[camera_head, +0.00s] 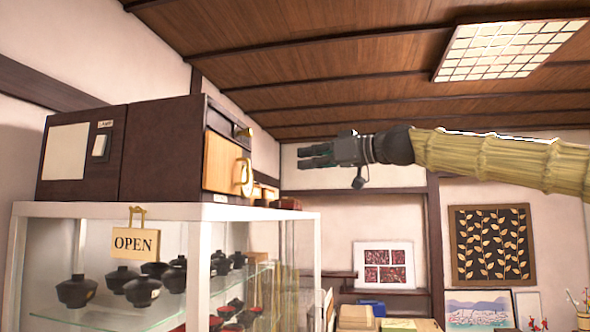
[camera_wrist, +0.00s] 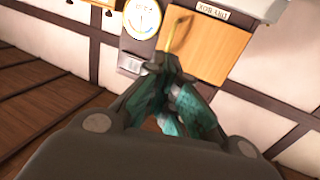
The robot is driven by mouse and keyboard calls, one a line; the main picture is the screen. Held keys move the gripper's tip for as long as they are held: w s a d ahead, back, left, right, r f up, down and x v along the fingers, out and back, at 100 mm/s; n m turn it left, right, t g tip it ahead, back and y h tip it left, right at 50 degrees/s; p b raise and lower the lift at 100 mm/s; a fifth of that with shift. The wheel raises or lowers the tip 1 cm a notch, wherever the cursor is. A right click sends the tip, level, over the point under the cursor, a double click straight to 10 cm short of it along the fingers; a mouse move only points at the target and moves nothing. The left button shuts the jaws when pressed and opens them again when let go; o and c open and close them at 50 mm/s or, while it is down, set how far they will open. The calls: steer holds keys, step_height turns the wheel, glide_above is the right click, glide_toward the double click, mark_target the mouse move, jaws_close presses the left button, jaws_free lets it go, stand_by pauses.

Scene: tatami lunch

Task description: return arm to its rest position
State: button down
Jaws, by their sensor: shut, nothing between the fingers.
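My gripper (camera_head: 318,155) shows in the head view at the end of my arm, which reaches in from the right edge. Beyond the fingertips, the wrist view shows a wooden panel (camera_wrist: 222,55) with a brass handle and a small label, and a round dial (camera_wrist: 142,18).
A dark cabinet (camera_head: 160,150) with a brass-handled door stands on a white-framed glass case (camera_head: 85,212) holding several black lidded bowls. An OPEN sign (camera_head: 136,243) hangs on the case. A ceiling lamp (camera_head: 510,48) is overhead. The air around my gripper looks clear.

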steer(key=shift+d, duration=0.15)
